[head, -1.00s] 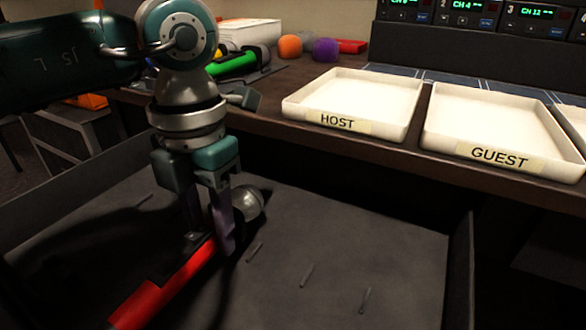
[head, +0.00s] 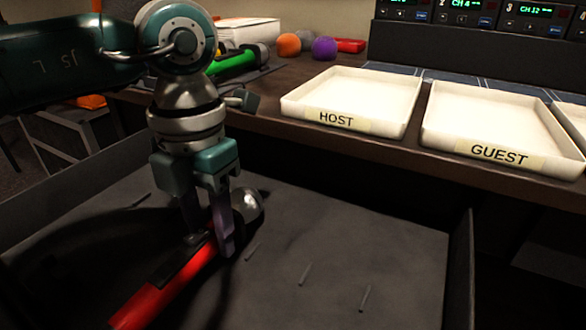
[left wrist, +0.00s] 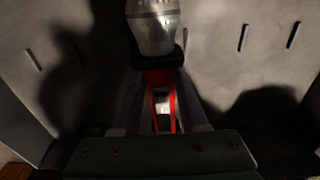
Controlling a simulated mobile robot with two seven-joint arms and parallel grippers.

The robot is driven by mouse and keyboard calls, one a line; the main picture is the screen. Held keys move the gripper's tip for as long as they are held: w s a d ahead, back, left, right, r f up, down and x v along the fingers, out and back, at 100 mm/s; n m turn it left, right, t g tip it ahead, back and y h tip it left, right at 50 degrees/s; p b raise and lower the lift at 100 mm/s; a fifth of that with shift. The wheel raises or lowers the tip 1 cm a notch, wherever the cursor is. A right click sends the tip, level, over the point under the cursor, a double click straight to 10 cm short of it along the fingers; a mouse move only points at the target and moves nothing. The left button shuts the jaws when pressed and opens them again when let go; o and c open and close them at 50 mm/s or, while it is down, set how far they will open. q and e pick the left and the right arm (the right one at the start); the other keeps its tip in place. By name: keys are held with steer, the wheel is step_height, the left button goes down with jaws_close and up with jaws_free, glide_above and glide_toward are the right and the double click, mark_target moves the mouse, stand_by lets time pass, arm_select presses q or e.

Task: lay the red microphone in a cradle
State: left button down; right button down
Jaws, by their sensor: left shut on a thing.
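The red microphone (head: 165,290) lies in a dark grey, open-topped bin, its silver-grey head (head: 248,203) toward the back right and its red body running to the lower left. My left gripper (head: 213,245) points down and is shut on the microphone's body just behind the head. In the left wrist view the microphone's silver head (left wrist: 153,28) and part of its red body (left wrist: 160,82) show between the fingers. A green microphone (head: 233,64) lies at the back left of the desk, in what seems to be a dark cradle. My right gripper is not in view.
White trays labelled HOST (head: 352,98) and GUEST (head: 490,125) stand on the desk (head: 395,155) behind the bin. Orange (head: 288,45) and purple (head: 325,49) foam balls are at the back. The bin's right wall (head: 459,265) rises beside the slotted floor.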

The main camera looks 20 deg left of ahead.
arm_select(q)
steer(key=shift+f+b, duration=0.3)
steer(key=shift+f, duration=0.15)
stand_by(0.4)
jaws_free()
stand_by(0.5)
steer(key=shift+r, duration=0.15)
steer(key=shift+r+p, duration=3.25)
steer(key=shift+r, duration=0.15)
